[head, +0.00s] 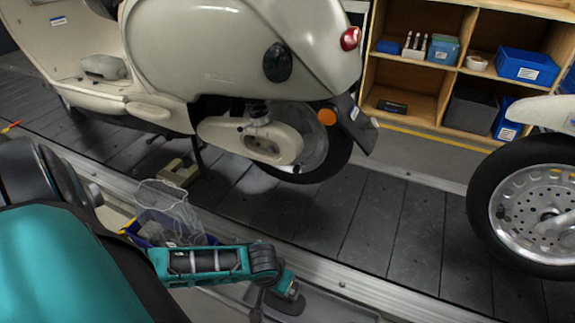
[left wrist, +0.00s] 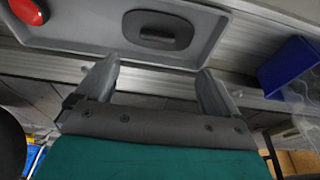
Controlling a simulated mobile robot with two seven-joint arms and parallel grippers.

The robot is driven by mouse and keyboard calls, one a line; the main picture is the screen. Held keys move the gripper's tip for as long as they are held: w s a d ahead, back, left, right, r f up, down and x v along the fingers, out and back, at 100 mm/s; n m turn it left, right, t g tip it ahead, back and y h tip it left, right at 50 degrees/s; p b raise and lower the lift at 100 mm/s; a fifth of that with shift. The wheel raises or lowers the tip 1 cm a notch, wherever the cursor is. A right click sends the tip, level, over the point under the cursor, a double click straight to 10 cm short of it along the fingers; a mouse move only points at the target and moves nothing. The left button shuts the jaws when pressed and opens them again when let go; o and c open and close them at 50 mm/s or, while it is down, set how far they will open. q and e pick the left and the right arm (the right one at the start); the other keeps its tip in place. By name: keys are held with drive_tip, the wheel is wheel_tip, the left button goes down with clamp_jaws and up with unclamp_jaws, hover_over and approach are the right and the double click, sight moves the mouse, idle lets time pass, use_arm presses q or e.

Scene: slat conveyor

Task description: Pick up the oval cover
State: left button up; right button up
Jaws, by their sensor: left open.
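The dark grey oval cover (left wrist: 157,30) lies in a light grey tray (left wrist: 75,35), seen in the left wrist view, with a small raised bar in its middle. My left gripper (left wrist: 158,68) is open and empty. Its two fingers reach toward the tray's near edge, and the cover lies beyond the fingertips, between their lines, apart from them. My right gripper is not in view.
A red oval part (left wrist: 28,10) lies in the same tray. A blue bin (left wrist: 288,66) with clear plastic stands beside it. A cream scooter (head: 225,50) with a dark oval (head: 277,63) on its side stands on the slat conveyor (head: 350,220). Wooden shelves (head: 455,92) are behind.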

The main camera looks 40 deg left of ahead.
use_arm(q)
drive_tip(key=b, duration=0.2)
hover_over(282, 302)
drive_tip(key=f, duration=0.5)
drive_tip(key=shift+s+a+f, duration=0.1)
drive_tip(key=shift+s+f, duration=0.1)
drive_tip(key=shift+s, duration=0.15)
drive_tip(key=b+x, duration=0.3)
drive_tip(key=shift+d+f, duration=0.25)
drive_tip(key=shift+f, duration=0.1)
drive_tip(key=shift+w+f, duration=0.2)
drive_tip(key=shift+f, duration=0.25)
drive_tip(key=c, duration=1.1)
